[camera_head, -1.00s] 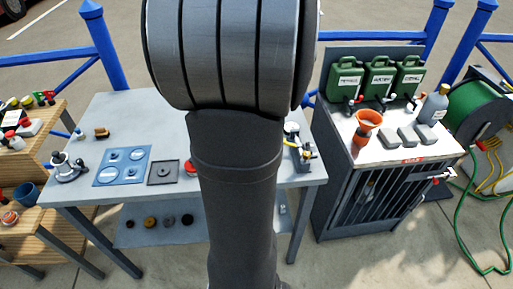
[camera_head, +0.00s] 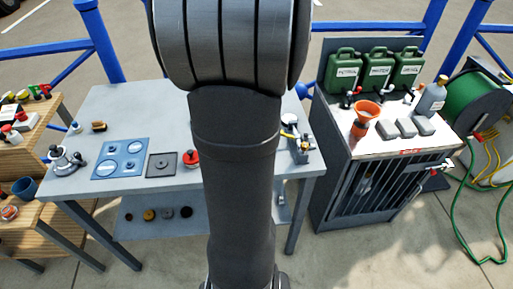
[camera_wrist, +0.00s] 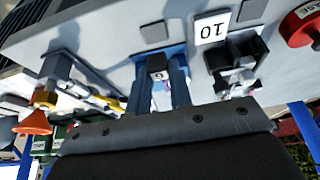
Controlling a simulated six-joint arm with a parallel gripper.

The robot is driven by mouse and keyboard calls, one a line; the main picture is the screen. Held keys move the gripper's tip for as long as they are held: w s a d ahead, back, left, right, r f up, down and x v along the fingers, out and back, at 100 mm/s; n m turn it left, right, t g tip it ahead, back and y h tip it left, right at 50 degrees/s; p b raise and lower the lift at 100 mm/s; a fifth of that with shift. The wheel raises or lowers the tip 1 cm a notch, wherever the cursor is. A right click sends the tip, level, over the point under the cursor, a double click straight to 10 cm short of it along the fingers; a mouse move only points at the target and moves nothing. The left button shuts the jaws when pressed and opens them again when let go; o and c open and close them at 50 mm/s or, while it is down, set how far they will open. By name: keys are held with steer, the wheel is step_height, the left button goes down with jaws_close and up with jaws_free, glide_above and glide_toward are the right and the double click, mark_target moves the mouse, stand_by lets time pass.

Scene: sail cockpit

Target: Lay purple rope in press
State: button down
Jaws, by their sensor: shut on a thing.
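My gripper (camera_wrist: 162,92) points at the bench top in the wrist view, its two grey fingers shut. A small pale purple piece (camera_wrist: 160,87), probably the purple rope, shows between them, beside a dark block with a number. To the right, a black holder (camera_wrist: 232,62) has another pale purplish piece in it, near a white card marked 10 (camera_wrist: 212,28). A grey device with a yellow handle (camera_wrist: 110,102), perhaps the press, is at left; it also shows in the head view (camera_head: 298,146). My arm hides the gripper and rope in the head view.
A red round item (camera_head: 192,158), a dark square plate (camera_head: 162,165) and a blue panel (camera_head: 121,159) lie on the grey bench (camera_head: 120,105). An orange funnel (camera_head: 365,115) and green canisters (camera_head: 377,70) stand on the cabinet at right. The bench's back left is clear.

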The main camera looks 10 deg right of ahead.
steer(key=shift+f, duration=2.1)
stand_by(0.3)
steer(key=c, duration=0.8)
jaws_free()
steer(key=shift+r, duration=3.6)
steer(key=shift+f, duration=0.1)
steer(key=shift+f, duration=3.5)
steer(key=shift+r, duration=0.1)
